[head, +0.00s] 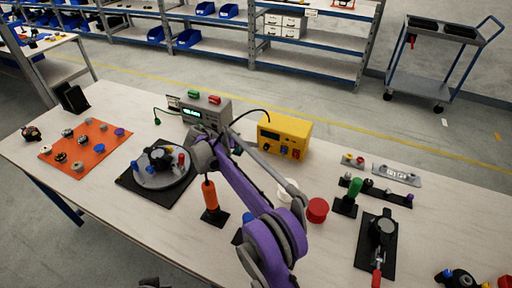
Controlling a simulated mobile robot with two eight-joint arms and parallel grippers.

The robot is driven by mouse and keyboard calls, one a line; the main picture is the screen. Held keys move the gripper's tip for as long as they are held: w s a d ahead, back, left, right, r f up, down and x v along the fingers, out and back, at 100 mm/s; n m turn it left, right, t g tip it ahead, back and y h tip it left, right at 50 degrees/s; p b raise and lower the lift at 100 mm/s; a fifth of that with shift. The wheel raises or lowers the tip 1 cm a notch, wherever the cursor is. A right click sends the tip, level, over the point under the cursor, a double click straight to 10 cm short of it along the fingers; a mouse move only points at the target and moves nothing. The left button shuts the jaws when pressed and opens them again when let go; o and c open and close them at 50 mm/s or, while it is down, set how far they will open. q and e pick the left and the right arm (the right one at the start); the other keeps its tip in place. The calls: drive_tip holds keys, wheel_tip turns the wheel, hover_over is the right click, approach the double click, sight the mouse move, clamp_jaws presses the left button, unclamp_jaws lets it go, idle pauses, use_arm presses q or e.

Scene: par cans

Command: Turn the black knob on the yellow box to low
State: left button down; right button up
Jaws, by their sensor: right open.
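The yellow box (285,136) stands near the back edge of the table, just right of centre. Its front has a dark display and several small dark and coloured fittings. They are too small for me to tell which is the black knob or how it is set. My right arm, purple and grey, reaches up from the bottom. Its open gripper (207,140) is left of the yellow box, in front of the grey instrument, apart from the yellow box. The fingertips are hard to make out. My left gripper is not clearly in view.
A grey instrument (206,110) with a lit display stands left of the yellow box; a black cable runs between them. An orange-handled tool (210,196) stands below my gripper. A round fixture (160,169) is at left, a red cap (317,209) at right.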

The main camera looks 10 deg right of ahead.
drive_tip(key=shift+v, duration=1.2)
drive_tip(key=shift+d, duration=0.15)
drive_tip(key=m+t+y+p, duration=0.4)
drive_tip(key=y+p, duration=0.2)
approach(265, 148)
drive_tip(key=x, duration=0.8)
drive_tip(key=shift+w+d+r, duration=0.1)
use_arm(q)
wheel_tip(265, 148, up, 8)
drive_tip(key=w, duration=0.2)
drive_tip(key=shift+w, duration=0.15)
use_arm(e)
drive_tip(key=shift+c, duration=0.2)
clamp_jaws()
